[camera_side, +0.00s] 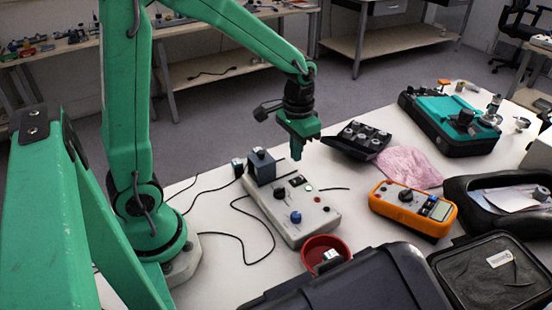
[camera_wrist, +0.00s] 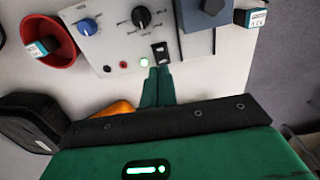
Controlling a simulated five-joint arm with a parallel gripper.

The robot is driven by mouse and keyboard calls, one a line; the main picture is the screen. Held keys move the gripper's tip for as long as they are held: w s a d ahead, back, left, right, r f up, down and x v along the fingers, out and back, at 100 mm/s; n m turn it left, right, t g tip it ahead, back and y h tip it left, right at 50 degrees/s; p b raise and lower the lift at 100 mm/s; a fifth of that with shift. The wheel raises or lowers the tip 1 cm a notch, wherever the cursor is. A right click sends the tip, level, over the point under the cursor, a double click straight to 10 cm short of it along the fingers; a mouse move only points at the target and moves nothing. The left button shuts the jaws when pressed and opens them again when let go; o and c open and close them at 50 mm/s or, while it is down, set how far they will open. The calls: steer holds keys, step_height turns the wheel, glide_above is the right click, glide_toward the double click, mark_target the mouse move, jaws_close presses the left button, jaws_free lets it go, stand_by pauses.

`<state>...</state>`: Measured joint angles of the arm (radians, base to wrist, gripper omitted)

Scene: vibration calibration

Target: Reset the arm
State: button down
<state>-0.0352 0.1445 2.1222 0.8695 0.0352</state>
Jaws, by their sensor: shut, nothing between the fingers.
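My gripper (camera_side: 297,150) is green and hangs above the white table, over the far end of a grey control box (camera_side: 300,228). In the wrist view its two fingers (camera_wrist: 157,84) are together, with nothing between them. The control box has a blue knob (camera_side: 296,217), a black knob (camera_side: 279,193), a red button and a lit green-white lamp. In the wrist view the control box (camera_wrist: 110,52) shows the fingertips near its lamp (camera_wrist: 144,62) and a black switch (camera_wrist: 160,50). I cannot tell whether the fingertips touch the box.
An orange multimeter (camera_side: 412,207), pink cloth (camera_side: 408,166), black tray (camera_side: 357,141) and teal case (camera_side: 455,127) lie rightward. Black cables cross the table leftward.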

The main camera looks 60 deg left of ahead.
steer(key=s+d+r+t, duration=0.1)
steer(key=s+r+t, duration=0.4)
steer(key=s+r, duration=0.7)
steer(key=shift+s+d+r+t, duration=0.15)
steer(key=shift+s+t, duration=0.15)
steer(key=shift+s, duration=0.4)
stand_by(0.9)
